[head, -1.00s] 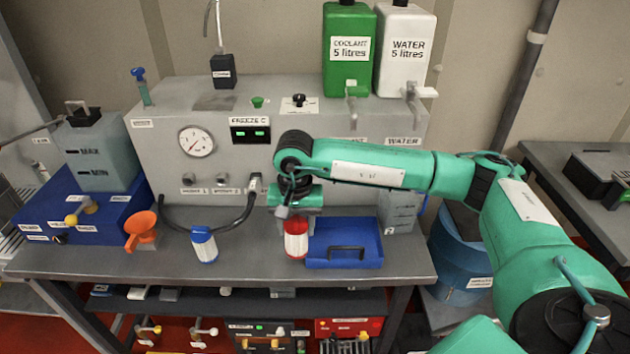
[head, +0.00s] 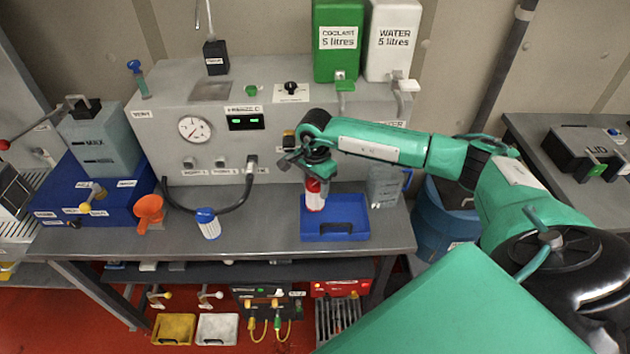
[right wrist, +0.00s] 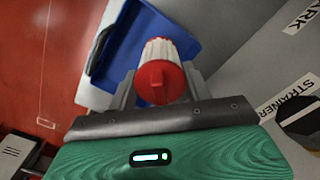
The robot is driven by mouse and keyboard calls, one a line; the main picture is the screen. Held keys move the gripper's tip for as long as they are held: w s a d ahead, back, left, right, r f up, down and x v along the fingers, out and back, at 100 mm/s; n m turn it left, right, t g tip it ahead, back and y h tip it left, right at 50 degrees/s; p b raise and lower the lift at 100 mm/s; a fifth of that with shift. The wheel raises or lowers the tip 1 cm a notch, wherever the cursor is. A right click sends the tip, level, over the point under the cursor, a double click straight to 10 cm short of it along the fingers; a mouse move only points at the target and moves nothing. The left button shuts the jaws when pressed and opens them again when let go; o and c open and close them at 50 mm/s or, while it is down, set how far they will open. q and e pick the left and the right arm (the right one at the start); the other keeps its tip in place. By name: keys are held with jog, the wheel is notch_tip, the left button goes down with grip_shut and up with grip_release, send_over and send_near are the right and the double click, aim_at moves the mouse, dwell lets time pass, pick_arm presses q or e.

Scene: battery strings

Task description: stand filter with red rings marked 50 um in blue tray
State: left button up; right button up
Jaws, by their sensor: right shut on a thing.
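The filter with red rings (head: 314,196) is white in the middle with red ends. My right gripper (head: 312,180) is shut on it and holds it at the left part of the blue tray (head: 350,232). In the right wrist view the red-ringed filter (right wrist: 160,66) stands between the two fingers of the right gripper (right wrist: 158,88), with the blue tray (right wrist: 128,42) beyond it. I cannot tell whether its base touches the tray. Its marking is not readable. My left gripper is out of view.
A filter with blue rings (head: 208,223) stands on the bench (head: 265,235) left of the tray. An orange funnel (head: 149,211) is farther left. A clear container (head: 384,186) stands behind the tray's right side. A black hose (head: 235,206) curves behind the blue-ringed filter.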

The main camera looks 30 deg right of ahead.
jog(key=shift+f+b, duration=0.85)
jog(key=shift+f, duration=1.85)
jog(key=shift+f+b, duration=0.6)
jog(key=o, duration=1.4)
jog(key=shift+c, duration=0.2)
jog(key=shift+r, duration=0.1)
jog(key=shift+r, duration=0.35)
notch_tip(320, 180, up, 12)
jog(key=b, duration=0.4)
jog(key=shift+r+b, duration=0.1)
jog(key=shift+b, duration=0.3)
jog(key=shift+r, duration=0.4)
